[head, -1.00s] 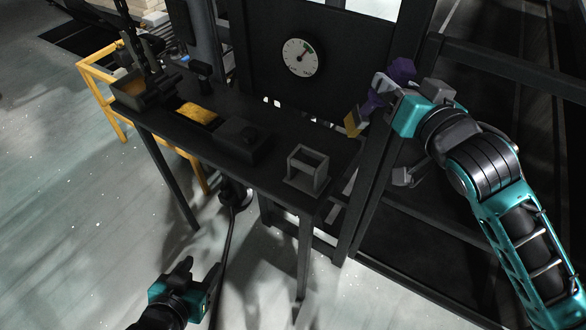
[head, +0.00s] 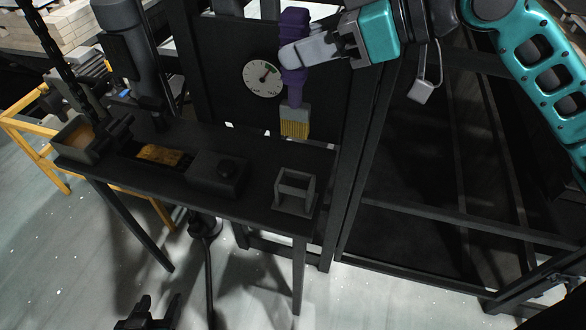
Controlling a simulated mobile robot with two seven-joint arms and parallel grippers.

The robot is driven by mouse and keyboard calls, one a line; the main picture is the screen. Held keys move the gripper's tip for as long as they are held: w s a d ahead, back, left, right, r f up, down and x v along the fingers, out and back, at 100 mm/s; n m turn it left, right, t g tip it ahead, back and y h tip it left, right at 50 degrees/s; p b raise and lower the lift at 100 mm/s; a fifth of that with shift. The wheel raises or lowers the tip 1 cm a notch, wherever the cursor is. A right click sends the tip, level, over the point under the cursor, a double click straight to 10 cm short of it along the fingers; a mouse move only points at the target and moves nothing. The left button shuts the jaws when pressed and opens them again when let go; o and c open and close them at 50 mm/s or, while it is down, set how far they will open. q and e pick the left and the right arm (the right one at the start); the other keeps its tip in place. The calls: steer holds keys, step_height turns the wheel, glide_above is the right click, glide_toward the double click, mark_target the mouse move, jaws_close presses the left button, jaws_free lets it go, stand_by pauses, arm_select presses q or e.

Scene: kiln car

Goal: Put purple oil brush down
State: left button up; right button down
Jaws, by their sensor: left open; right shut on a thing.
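The purple oil brush (head: 293,75) hangs upright, with its purple handle up and its yellow bristles down. My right gripper (head: 303,52) is shut on its handle and holds it above the back right part of the dark bench (head: 255,195). A small grey open-framed holder (head: 295,190) stands at the bench's right end, below the bristles and apart from them. My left gripper (head: 148,318) is low at the bottom edge, in front of the bench, open and partly cut off by the frame.
A round gauge (head: 262,78) is behind. A yellow rail (head: 32,140) is at left, a dark frame post (head: 362,170) at right.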

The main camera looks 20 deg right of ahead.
mark_target(309, 129)
step_height(309, 129, down, 14)
steer(key=b, duration=0.2)
steer(key=shift+d+b, duration=0.1)
steer(key=shift+b, duration=0.25)
step_height(309, 129, down, 5)
steer(key=shift+r+b, duration=0.2)
steer(key=shift+b, duration=0.25)
steer(key=c, duration=0.9)
jaws_free()
steer(key=shift+f, duration=0.1)
steer(key=shift+o, duration=0.8)
